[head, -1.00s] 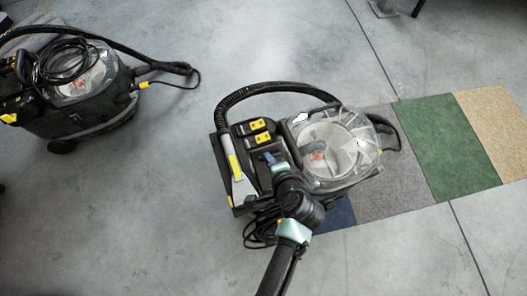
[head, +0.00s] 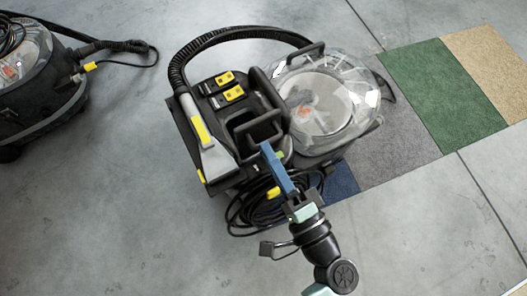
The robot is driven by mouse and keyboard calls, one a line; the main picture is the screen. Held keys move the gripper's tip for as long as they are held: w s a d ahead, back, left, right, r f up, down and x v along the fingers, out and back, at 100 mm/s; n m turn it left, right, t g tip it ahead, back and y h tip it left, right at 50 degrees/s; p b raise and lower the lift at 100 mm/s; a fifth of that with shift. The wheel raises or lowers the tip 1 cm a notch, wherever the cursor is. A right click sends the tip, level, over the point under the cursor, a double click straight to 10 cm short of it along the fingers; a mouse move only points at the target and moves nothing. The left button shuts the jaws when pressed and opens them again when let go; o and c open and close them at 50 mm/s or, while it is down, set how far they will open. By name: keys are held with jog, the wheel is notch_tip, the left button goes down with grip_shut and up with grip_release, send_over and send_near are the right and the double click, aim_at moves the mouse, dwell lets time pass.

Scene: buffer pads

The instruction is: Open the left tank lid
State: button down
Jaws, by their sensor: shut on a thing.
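The carpet cleaning machine (head: 212,150) stands in the middle of the head view. Its left part is a black body with a dark square recess (head: 240,119). Beside the recess stands a black looped piece (head: 258,134), which looks like the left tank lid or its handle; I cannot tell which, nor how far it is tilted. A clear dome lid (head: 340,75) covers the round tank on the right. My gripper (head: 266,150), with blue fingers, reaches in from below and is shut on the lower right end of the black looped piece. The fingers partly hide the contact.
A ribbed hose (head: 180,65) arches over the machine's back to a grey nozzle (head: 215,160). Coiled black cable (head: 250,205) lies at its front. A second machine (head: 35,90) stands at the left. Carpet squares (head: 440,90) lie to the right. Floor at lower left is clear.

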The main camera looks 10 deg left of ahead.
jog(key=shift+s+d+f+t+y+b, duration=0.35)
jog(key=shift+s+d+f+t+b, duration=0.15)
jog(key=shift+f+b, duration=0.35)
jog(key=shift+s+d+f+t+y+b, duration=0.35)
jog(key=shift+s+f+b, duration=0.2)
jog(key=shift+b, duration=0.5)
jog(key=c, duration=0.9)
grip_release()
jog(key=shift+r, duration=0.1)
jog(key=shift+s+d, duration=0.1)
jog(key=shift+d, duration=0.05)
jog(key=p+v, duration=0.3)
jog(key=v, duration=0.9)
jog(key=shift+s+d+f, duration=0.2)
jog(key=shift+s+f, duration=0.05)
